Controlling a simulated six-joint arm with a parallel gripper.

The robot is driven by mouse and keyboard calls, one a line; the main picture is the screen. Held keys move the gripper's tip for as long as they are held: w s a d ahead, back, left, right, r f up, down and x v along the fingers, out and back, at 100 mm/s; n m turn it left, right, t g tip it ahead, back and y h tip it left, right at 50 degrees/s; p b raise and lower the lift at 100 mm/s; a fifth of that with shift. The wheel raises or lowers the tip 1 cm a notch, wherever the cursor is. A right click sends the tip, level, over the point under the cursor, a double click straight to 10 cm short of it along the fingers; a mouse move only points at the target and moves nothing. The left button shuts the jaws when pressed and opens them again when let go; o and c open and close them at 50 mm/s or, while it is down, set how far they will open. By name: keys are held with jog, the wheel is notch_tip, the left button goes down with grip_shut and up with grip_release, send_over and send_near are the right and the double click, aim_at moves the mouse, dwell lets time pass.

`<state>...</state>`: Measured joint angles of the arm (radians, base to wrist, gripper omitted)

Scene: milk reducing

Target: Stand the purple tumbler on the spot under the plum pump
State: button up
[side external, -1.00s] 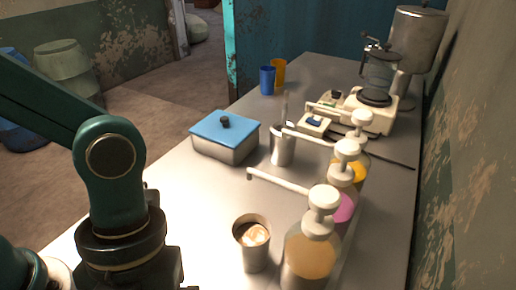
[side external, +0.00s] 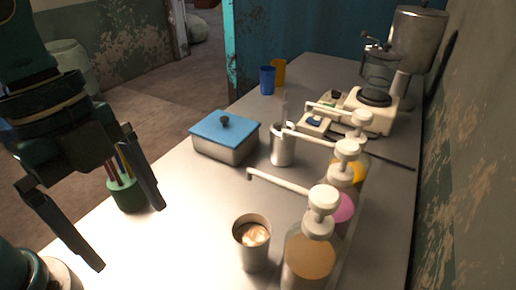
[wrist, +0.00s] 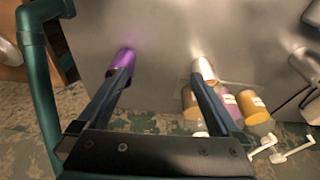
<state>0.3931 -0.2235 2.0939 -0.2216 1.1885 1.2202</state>
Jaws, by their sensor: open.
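The purple tumbler (wrist: 122,60) shows in the wrist view, partly covered by my left finger; I do not see it in the side view. My gripper (side external: 127,236) is open and empty at the left of the side view, beside the counter's near left part. In the wrist view its fingertips (wrist: 161,76) are wide apart, with bare counter between them. The plum pump (side external: 343,210) is the middle bottle of the pump row, with magenta contents and a white spout pointing left. It also shows in the wrist view (wrist: 231,104). The spot under its spout cannot be made out.
A metal cup with frothy contents (side external: 254,255) stands left of the front amber pump (side external: 308,262). A metal jug (side external: 282,154), blue-lidded box (side external: 225,142), yellow pump (side external: 357,165) and green pen holder (side external: 126,197) stand around.

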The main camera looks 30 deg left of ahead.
jog(key=w+a+n+t+y, duration=0.1)
jog(key=a+n+t, duration=0.1)
jog(key=a+n, duration=0.3)
jog(key=a+f+n+t+y, duration=0.1)
jog(key=a+n+t, duration=0.2)
jog(key=n, duration=0.9)
jog(key=a, duration=0.2)
jog(key=shift+w+a+n+t+y, duration=0.3)
jog(key=shift+w+a, duration=0.1)
